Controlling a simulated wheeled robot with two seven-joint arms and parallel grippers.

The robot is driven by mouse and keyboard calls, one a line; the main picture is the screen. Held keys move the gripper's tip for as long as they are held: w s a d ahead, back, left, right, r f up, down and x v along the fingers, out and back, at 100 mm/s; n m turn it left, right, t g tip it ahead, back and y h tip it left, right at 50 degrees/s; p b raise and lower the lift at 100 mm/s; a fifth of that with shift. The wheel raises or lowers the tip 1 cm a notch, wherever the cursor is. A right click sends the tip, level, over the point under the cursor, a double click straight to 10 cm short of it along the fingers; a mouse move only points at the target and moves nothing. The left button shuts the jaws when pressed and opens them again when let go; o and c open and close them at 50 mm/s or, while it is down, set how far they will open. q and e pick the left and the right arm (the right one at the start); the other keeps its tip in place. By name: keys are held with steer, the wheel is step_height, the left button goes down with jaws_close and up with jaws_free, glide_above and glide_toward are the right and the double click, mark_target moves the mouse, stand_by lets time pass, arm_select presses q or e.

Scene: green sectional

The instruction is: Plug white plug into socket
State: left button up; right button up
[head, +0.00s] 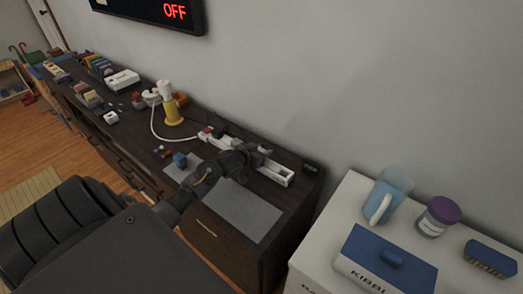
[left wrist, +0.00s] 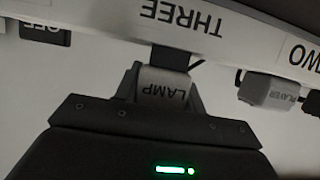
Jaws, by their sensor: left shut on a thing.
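A white power strip (head: 276,174) lies along the back of the dark cabinet. In the left wrist view the strip (left wrist: 235,30) runs across the top, with upside-down labels THREE and TWO. A whitish plug labelled LAMP (left wrist: 163,93) is between the fingers of my left gripper (left wrist: 166,82), which is shut on it. The plug is at the strip's edge by THREE, with a dark part between them; I cannot tell how deep it sits. My left gripper (head: 246,158) is over the strip in the head view and hides part of it. My right gripper is not in view.
A grey plug labelled PLAYER (left wrist: 268,92) is at the strip by TWO. A yellow and white lamp (head: 172,110) stands left, with a white cord (head: 154,128). A grey mat (head: 240,208) lies in front. A white stand (head: 345,205) holds a blue-lidded box (head: 385,262).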

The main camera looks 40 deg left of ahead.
arm_select(q)
steer(key=shift+f+b, duration=0.35)
steer(key=shift+f, duration=0.45)
steer(key=o, duration=1.2)
steer(key=shift+c, duration=0.2)
steer(key=v, duration=1.1)
